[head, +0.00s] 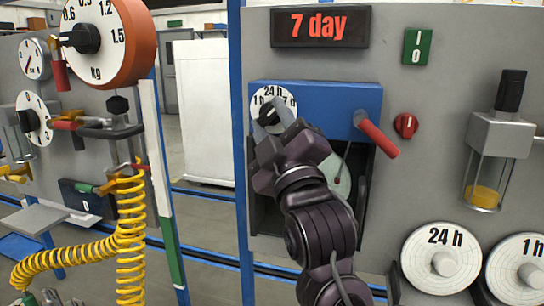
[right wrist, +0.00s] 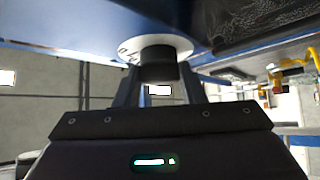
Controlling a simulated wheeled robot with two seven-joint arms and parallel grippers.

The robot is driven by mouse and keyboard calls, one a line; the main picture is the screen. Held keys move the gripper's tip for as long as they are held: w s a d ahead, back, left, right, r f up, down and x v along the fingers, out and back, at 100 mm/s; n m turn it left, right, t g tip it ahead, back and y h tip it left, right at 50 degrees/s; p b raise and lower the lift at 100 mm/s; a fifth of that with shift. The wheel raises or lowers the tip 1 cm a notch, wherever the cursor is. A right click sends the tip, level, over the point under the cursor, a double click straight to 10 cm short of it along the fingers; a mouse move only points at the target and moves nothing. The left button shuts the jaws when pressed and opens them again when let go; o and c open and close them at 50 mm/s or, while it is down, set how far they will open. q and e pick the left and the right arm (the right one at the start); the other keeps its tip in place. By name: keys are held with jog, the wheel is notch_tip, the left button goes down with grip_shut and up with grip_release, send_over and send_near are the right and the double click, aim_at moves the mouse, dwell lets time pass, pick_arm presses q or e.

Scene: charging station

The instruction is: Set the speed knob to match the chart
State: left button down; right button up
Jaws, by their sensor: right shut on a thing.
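The black speed knob (head: 268,114) sits on a white dial (head: 285,97) marked 1 h, 24 h and 7 d, on a blue-topped recorder housing (head: 330,97). My right gripper (head: 270,124) is shut on the knob. In the right wrist view the knob (right wrist: 157,68) is between the two fingers (right wrist: 158,88), under the white dial rim. The gripper and wrist hide much of the dial's lower part, and I cannot tell where the knob points. A display (head: 320,26) above reads "7 day" in red. My left gripper is not in view.
A red lever (head: 378,138) projects right of my wrist, near a small red knob (head: 405,125) and a green switch (head: 416,47). Round charts marked 24 h (head: 440,258) and 1 h (head: 518,268) hang lower right. A gauge panel with a yellow coiled hose (head: 130,225) stands left.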

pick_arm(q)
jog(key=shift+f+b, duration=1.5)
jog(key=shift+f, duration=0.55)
pick_arm(e)
jog(key=shift+w+a+f+m+t+h, duration=0.15)
jog(key=shift+m+t+h, duration=0.6)
jog(key=shift+m, duration=0.55)
jog(key=shift+s+f+m+t+h, duration=0.1)
jog(key=shift+m+t+h, duration=0.35)
jog(key=shift+m+h, duration=0.7)
jog(key=shift+m, duration=0.35)
jog(key=o, duration=1)
jog(key=shift+r, duration=0.1)
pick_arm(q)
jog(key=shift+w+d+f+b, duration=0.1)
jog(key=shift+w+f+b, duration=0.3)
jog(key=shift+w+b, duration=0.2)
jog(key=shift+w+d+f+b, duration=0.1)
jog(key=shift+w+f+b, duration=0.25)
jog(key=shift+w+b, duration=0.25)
pick_arm(e)
jog(key=v, duration=0.8)
jog(key=shift+w, duration=0.15)
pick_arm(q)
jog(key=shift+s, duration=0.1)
